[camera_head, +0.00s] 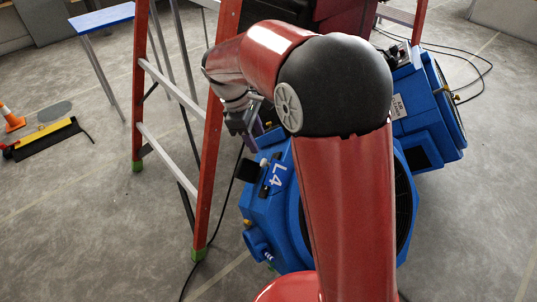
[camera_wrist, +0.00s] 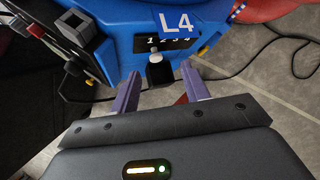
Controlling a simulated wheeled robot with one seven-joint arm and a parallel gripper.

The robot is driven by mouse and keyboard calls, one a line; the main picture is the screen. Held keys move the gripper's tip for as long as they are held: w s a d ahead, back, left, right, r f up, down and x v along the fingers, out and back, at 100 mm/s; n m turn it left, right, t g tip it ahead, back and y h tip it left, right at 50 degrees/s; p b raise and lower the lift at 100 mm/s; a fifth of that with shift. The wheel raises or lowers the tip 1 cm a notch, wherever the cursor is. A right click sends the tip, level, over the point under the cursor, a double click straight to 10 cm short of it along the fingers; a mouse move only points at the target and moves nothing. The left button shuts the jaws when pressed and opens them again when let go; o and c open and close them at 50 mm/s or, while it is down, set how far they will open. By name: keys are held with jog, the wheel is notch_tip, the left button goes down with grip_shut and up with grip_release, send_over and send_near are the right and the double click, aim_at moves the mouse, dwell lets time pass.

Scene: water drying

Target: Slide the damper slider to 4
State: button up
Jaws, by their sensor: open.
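A blue machine marked L4 (camera_head: 256,205) stands on the floor, partly hidden behind my arm. In the wrist view it fills the top (camera_wrist: 120,18). It carries a dark number strip (camera_wrist: 180,45), whose digits are partly covered and hard to read. A small pale knob with a black block (camera_wrist: 160,73), seemingly the damper slider, sits at the strip's lower left. My gripper (camera_wrist: 160,70) is open, its purple fingers apart on either side of the block in the picture. Contact cannot be told. In the head view my gripper (camera_head: 247,132) is above the machine's panel.
A red ladder (camera_head: 212,135) stands close left of my gripper. Another blue machine (camera_head: 425,110) is at the right behind my arm. Dark cables lie on the floor. A blue-topped table (camera_head: 100,18) and an orange cone (camera_head: 12,120) are far left. Floor at left is mostly clear.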

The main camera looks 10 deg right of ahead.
aim_at(262, 162)
jog(key=f, duration=0.3)
jog(key=w+d+f+n, duration=0.1)
jog(key=f, duration=0.3)
jog(key=w+f+n+h, duration=0.1)
jog(key=f, duration=0.3)
jog(key=shift+d+g, duration=0.15)
jog(key=shift+g, duration=0.15)
jog(key=shift+s, duration=0.1)
grip_shut()
